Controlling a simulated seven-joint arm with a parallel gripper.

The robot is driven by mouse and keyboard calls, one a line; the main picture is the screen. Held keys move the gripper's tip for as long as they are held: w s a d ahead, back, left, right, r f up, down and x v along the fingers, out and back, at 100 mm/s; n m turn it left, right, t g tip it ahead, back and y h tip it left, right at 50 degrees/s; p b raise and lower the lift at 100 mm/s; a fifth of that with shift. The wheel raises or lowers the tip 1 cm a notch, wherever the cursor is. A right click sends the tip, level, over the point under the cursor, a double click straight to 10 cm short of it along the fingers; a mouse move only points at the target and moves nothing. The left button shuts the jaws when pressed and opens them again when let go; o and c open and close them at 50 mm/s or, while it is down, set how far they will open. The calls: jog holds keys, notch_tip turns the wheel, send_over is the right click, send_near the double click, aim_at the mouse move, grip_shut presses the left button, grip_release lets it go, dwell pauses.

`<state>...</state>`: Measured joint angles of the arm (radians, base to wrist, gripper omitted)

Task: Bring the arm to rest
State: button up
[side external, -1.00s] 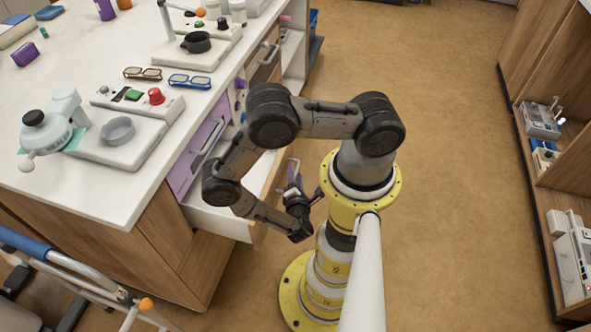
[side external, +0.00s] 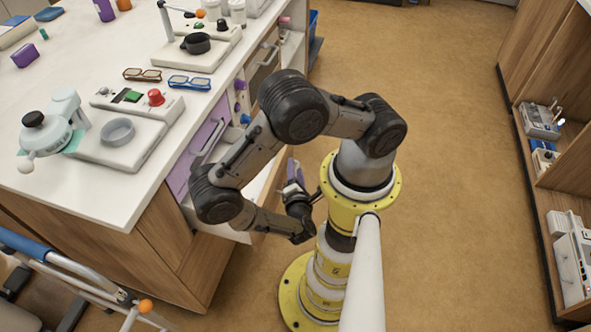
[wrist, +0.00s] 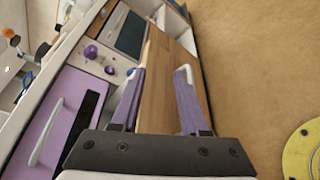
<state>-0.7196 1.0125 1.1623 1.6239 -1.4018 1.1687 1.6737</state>
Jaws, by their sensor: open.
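My gripper (side external: 293,166) is beside the work counter, low in front of an open drawer (side external: 262,186). In the wrist view my gripper (wrist: 161,72) shows two purple fingers spread apart, with nothing held between them. The wooden drawer front (wrist: 160,95) shows between and beyond the fingers. A pale bar-like handle (wrist: 187,75) appears close to the right fingertip; I cannot tell whether they touch. My arm is bent, with its elbow high over the drawer and its wrist low near my yellow base column.
The white counter (side external: 100,190) holds devices, brown glasses (side external: 142,75) and blue glasses (side external: 190,82) near its edge. A purple panel (side external: 182,170) with a handle is left of the drawer. A bed rail (side external: 70,268) stands at lower left. The brown floor (side external: 460,200) right of me is clear.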

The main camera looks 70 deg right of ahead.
jog(key=shift+a+r, duration=0.1)
jog(key=shift+r, duration=0.1)
dwell(0.4)
jog(key=w+a+r+m+g+y, duration=0.2)
jog(key=w+a+r+m+g, duration=0.15)
jog(key=r, duration=0.55)
jog(key=w+a+r+m+g+y, duration=0.3)
jog(key=r+m+g, duration=0.15)
jog(key=r, duration=0.45)
jog(key=s+a+r+t+y, duration=0.1)
jog(key=s+r+t+y, duration=0.1)
jog(key=r, duration=0.5)
jog(key=s+a+r+m+t+y, duration=0.1)
jog(key=s+a+r+t+y, duration=0.1)
jog(key=r, duration=0.5)
jog(key=s+a+r+m+t+y, duration=0.1)
jog(key=s+r+t+y, duration=0.2)
jog(key=r, duration=0.4)
jog(key=t+y, duration=0.1)
jog(key=y, duration=0.1)
jog(key=shift+s+a+r+t+y, duration=0.2)
jog(key=shift+s+a+t+y, duration=0.1)
jog(key=shift+s+y, duration=0.1)
